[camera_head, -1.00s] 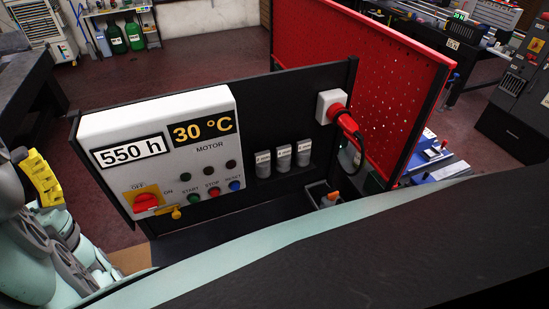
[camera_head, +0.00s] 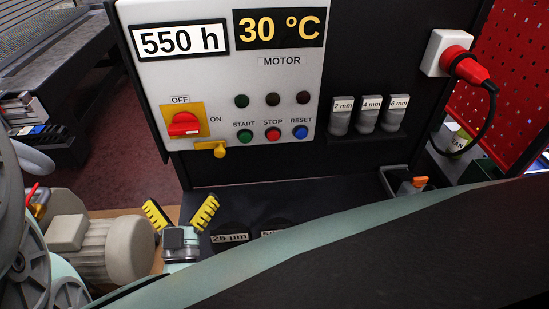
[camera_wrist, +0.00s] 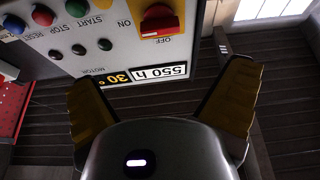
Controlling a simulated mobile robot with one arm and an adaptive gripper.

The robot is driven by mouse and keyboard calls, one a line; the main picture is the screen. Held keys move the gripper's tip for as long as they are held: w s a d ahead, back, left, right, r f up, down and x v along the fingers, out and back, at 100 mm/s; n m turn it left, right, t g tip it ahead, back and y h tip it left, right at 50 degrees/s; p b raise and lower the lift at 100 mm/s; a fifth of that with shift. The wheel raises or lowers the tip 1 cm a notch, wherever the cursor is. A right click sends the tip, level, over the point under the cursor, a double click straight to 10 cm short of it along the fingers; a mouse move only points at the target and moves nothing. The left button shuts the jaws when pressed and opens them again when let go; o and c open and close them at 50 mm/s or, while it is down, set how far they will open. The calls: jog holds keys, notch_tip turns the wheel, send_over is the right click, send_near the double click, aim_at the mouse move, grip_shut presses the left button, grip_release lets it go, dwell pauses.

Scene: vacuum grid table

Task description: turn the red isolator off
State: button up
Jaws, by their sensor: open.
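The red isolator (camera_head: 184,124) is a rotary knob on a yellow plate at the lower left of the white motor panel (camera_head: 280,75). OFF is printed above it and ON to its right; its grip bar looks roughly horizontal. In the upside-down wrist view, the isolator (camera_wrist: 158,20) shows near the top centre, beyond the fingertips. My gripper (camera_head: 180,201) is open and empty, its yellow fingers spread, below the isolator and apart from it. In the wrist view, my gripper (camera_wrist: 159,76) frames the panel's edge.
A yellow tab (camera_head: 214,149) sticks out just below the isolator. Start (camera_head: 246,136), stop (camera_head: 273,134) and reset (camera_head: 300,132) buttons sit to its right. A red plug (camera_head: 465,66) with a black cable is at the right. Labelled pieces hang on the black board.

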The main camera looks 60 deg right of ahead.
aim_at(185, 131)
jog(key=shift+p+x, duration=2.95)
jog(key=shift+x, duration=4.95)
jog(key=shift+d, duration=0.1)
jog(key=c, duration=1)
